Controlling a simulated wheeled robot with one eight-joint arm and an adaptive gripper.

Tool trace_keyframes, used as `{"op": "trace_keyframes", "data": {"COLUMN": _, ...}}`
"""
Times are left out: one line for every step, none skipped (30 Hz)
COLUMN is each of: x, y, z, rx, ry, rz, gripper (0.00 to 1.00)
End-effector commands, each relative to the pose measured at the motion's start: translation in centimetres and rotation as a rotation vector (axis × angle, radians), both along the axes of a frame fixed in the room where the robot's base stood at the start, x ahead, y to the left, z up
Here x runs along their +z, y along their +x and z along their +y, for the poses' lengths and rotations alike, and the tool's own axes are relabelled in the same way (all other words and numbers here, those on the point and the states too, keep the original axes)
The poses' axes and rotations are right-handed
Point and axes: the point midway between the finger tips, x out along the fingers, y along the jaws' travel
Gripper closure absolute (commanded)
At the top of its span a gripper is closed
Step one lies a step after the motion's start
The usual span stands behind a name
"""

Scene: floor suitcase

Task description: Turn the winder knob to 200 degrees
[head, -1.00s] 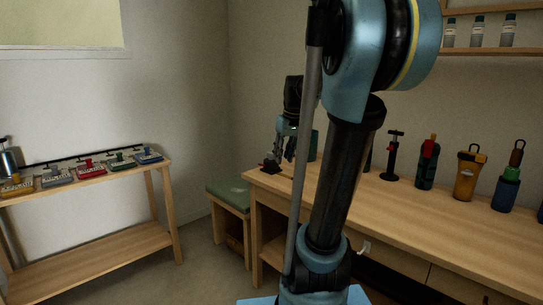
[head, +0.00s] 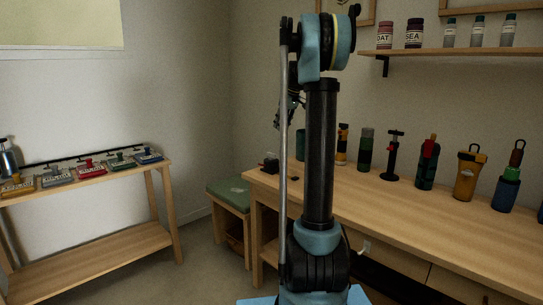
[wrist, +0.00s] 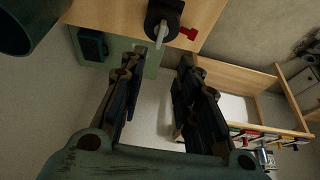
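A small black device (head: 271,163) sits at the left end of the wooden bench; I take it to be the winder. In the wrist view a black body (wrist: 163,12) with a grey shaft and a small red part (wrist: 188,33) shows at the top edge, partly cut off. Which part is the knob, and its angle, I cannot tell. My gripper (wrist: 158,66) is open, with nothing between its fingers. In the head view my gripper (head: 279,118) hangs above the bench's left end, apart from the device and partly hidden by my arm.
A dark green cylinder (head: 300,144) stands close beside the device. Several bottles and tools, such as a yellow container (head: 466,177), line the bench's back. A green-topped stool (head: 229,192) stands left of the bench. A side shelf (head: 110,243) holds several coloured items.

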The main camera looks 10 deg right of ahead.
Motion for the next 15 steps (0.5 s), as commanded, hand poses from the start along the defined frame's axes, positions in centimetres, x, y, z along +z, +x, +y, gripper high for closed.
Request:
{"op": "trace_keyframes", "data": {"x": -0.4, "y": 0.2, "z": 0.1, "rx": 0.001, "ry": 0.000, "rz": 0.000, "gripper": 0.70}}
{"op": "trace_keyframes", "data": {"x": -0.6, "y": 0.3, "z": 0.2, "rx": 0.001, "ry": 0.000, "rz": 0.000, "gripper": 0.70}}
{"op": "trace_keyframes", "data": {"x": -1.1, "y": 0.4, "z": 0.3, "rx": 0.001, "ry": 0.000, "rz": 0.000, "gripper": 0.70}}
{"op": "trace_keyframes", "data": {"x": -1.5, "y": 0.5, "z": 0.4, "rx": 0.001, "ry": 0.000, "rz": 0.000, "gripper": 0.70}}
{"op": "trace_keyframes", "data": {"x": -1.9, "y": 0.7, "z": 0.5, "rx": 0.002, "ry": -0.001, "rz": 0.000, "gripper": 0.70}}
{"op": "trace_keyframes", "data": {"x": -2.5, "y": 0.8, "z": 0.6, "rx": 0.002, "ry": -0.001, "rz": 0.000, "gripper": 0.70}}
{"op": "trace_keyframes", "data": {"x": -3.0, "y": 1.0, "z": 0.8, "rx": 0.002, "ry": -0.001, "rz": 0.000, "gripper": 0.70}}
{"op": "trace_keyframes", "data": {"x": -3.5, "y": 1.2, "z": 0.9, "rx": 0.002, "ry": -0.001, "rz": 0.000, "gripper": 0.70}}
{"op": "trace_keyframes", "data": {"x": -4.2, "y": 1.4, "z": 1.1, "rx": 0.001, "ry": 0.000, "rz": 0.000, "gripper": 0.70}}
{"op": "trace_keyframes", "data": {"x": -4.7, "y": 1.6, "z": 1.2, "rx": 0.001, "ry": 0.000, "rz": 0.000, "gripper": 0.70}}
{"op": "trace_keyframes", "data": {"x": -5.1, "y": 1.7, "z": 1.3, "rx": 0.001, "ry": 0.000, "rz": 0.000, "gripper": 0.70}}
{"op": "trace_keyframes", "data": {"x": -5.8, "y": 1.9, "z": 1.4, "rx": 0.000, "ry": 0.000, "rz": 0.000, "gripper": 0.70}}
{"op": "trace_keyframes", "data": {"x": -6.3, "y": 2.1, "z": 1.5, "rx": 0.000, "ry": 0.000, "rz": 0.000, "gripper": 0.70}}
{"op": "trace_keyframes", "data": {"x": -6.8, "y": 2.3, "z": 1.7, "rx": 0.000, "ry": 0.000, "rz": 0.000, "gripper": 0.70}}
{"op": "trace_keyframes", "data": {"x": -7.4, "y": 2.5, "z": 1.8, "rx": 0.000, "ry": -0.001, "rz": 0.001, "gripper": 0.70}}
